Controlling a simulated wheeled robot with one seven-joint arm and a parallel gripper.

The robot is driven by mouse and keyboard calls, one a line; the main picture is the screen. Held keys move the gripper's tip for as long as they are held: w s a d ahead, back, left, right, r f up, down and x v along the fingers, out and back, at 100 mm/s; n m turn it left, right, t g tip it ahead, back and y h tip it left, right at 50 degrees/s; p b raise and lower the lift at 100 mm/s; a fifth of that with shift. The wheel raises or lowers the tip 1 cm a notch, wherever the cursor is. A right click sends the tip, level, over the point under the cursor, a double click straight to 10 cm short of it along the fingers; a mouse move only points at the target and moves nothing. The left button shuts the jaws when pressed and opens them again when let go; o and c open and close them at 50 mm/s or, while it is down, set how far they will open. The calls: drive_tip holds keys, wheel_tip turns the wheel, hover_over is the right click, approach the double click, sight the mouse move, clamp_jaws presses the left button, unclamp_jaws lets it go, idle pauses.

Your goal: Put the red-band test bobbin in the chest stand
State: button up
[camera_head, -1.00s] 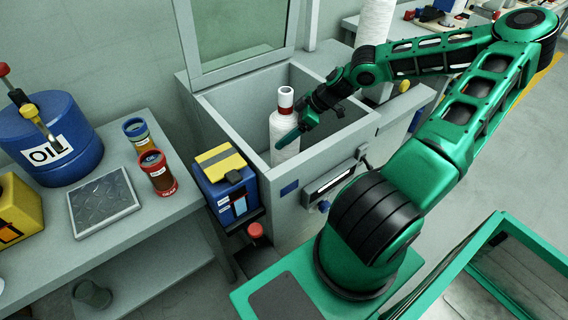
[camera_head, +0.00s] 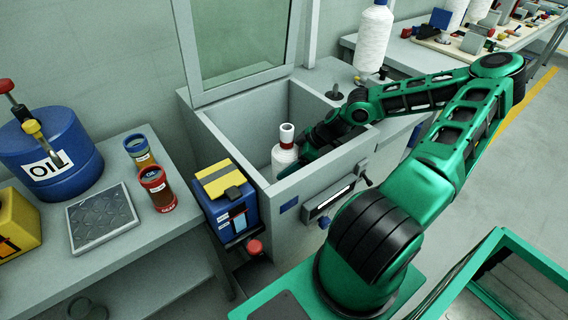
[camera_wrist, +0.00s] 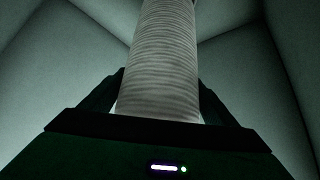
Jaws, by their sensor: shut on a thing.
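The red-band test bobbin (camera_head: 286,152) is a white wound bobbin with a red band below its pale top. It is upright inside the open grey chest (camera_head: 234,142), and its lower part is hidden behind the chest's front wall. My gripper (camera_head: 302,158) reaches down into the chest from the right and is shut on the bobbin. In the wrist view the ribbed white bobbin (camera_wrist: 160,65) stands between my two fingers, with chest walls around it. The stand in the chest and the bobbin's foot are hidden.
The chest's glazed lid (camera_head: 238,40) is raised at the back. A blue and yellow box (camera_head: 222,190) is at the chest's left front. The left bench holds a blue oil drum (camera_head: 50,150), two cans and a plate. A big white bobbin (camera_head: 374,40) stands behind right.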

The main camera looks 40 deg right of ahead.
drive_tip(key=o, duration=2.1)
drive_tip(key=shift+f, duration=0.15)
drive_tip(key=shift+v, duration=3.85)
drive_tip(key=shift+a, duration=0.1)
